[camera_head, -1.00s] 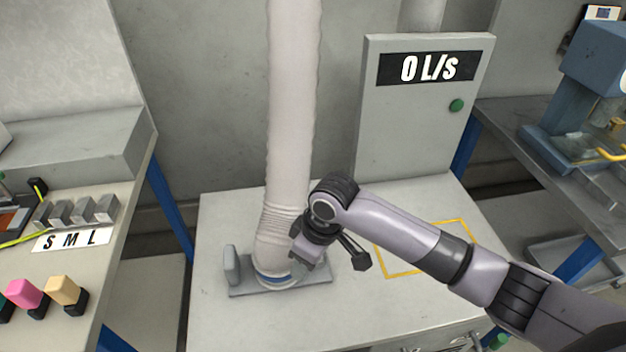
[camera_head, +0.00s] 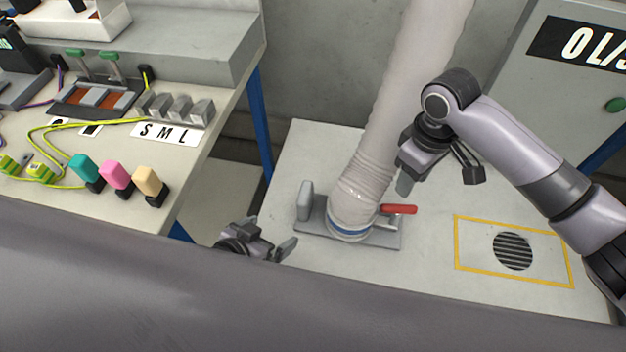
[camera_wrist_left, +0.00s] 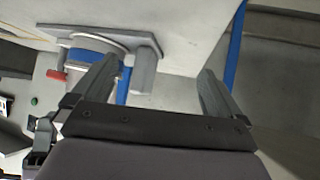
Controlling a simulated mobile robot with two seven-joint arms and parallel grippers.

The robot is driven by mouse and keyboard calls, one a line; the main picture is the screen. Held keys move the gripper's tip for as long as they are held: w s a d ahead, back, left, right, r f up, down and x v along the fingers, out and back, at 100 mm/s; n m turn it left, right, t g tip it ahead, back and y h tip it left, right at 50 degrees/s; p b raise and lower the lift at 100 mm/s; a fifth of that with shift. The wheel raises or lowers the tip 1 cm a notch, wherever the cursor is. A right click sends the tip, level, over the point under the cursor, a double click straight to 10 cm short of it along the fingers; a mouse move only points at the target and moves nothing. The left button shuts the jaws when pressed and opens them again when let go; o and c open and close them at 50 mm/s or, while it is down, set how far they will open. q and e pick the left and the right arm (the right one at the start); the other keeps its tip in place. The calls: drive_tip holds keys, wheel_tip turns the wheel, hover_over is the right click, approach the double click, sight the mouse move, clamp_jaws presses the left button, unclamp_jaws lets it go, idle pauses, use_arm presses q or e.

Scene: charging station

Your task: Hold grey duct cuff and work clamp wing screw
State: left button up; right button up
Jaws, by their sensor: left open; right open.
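The pale ribbed duct (camera_head: 400,110) comes down to a grey cuff (camera_head: 352,205) with a blue band, on a grey base plate (camera_head: 385,240). A grey upright block (camera_head: 305,200) stands at the plate's left end, and a red handle (camera_head: 399,209) sticks out on the right. I cannot make out a wing screw. My left gripper (camera_head: 284,247) is open, low and left of the plate. In the left wrist view the block (camera_wrist_left: 145,72) shows between its open fingers (camera_wrist_left: 159,66), apparently beyond them. My right gripper (camera_head: 420,183) is open, above the red handle, beside the duct.
A yellow-outlined square with a round vent (camera_head: 513,251) lies on the bench right of the plate. A panel (camera_head: 570,80) with a "0 L/s" display stands behind. The left bench (camera_head: 190,190) carries coloured blocks, cables and S M L pieces. My left arm hides the bench's front.

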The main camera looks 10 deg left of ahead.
sight(309, 189)
use_arm(q)
drive_tip(key=w+d+r+m+g, duration=0.1)
drive_tip(key=w+d, duration=0.1)
drive_tip(key=w, duration=0.2)
drive_tip(key=w+d+r+m+g+h, duration=0.1)
drive_tip(key=w+d+r, duration=0.1)
drive_tip(key=w, duration=0.2)
drive_tip(key=w+d+r+m+g, duration=0.1)
drive_tip(key=w+d, duration=0.1)
drive_tip(key=w, duration=0.1)
drive_tip(key=shift+w+d+r+m+h, duration=0.1)
drive_tip(key=shift+w+r+m+h, duration=0.25)
drive_tip(key=shift+w+m+h, duration=0.05)
drive_tip(key=m+g+y, duration=0.1)
drive_tip(key=m+g, duration=0.1)
drive_tip(key=m, duration=0.1)
drive_tip(key=r+m+g+y, duration=0.1)
drive_tip(key=m+g+y, duration=0.1)
drive_tip(key=m, duration=0.1)
drive_tip(key=m+g+y, duration=0.1)
drive_tip(key=m+g, duration=0.1)
drive_tip(key=m, duration=0.1)
drive_tip(key=shift+d+r+y, duration=0.25)
drive_tip(key=shift+r+y, duration=0.05)
drive_tip(key=shift+r, duration=0.05)
drive_tip(key=shift+s+f+m+y, duration=0.35)
drive_tip(key=shift+s+m, duration=0.1)
drive_tip(key=shift+m, duration=0.45)
drive_tip(key=shift+f, duration=3.55)
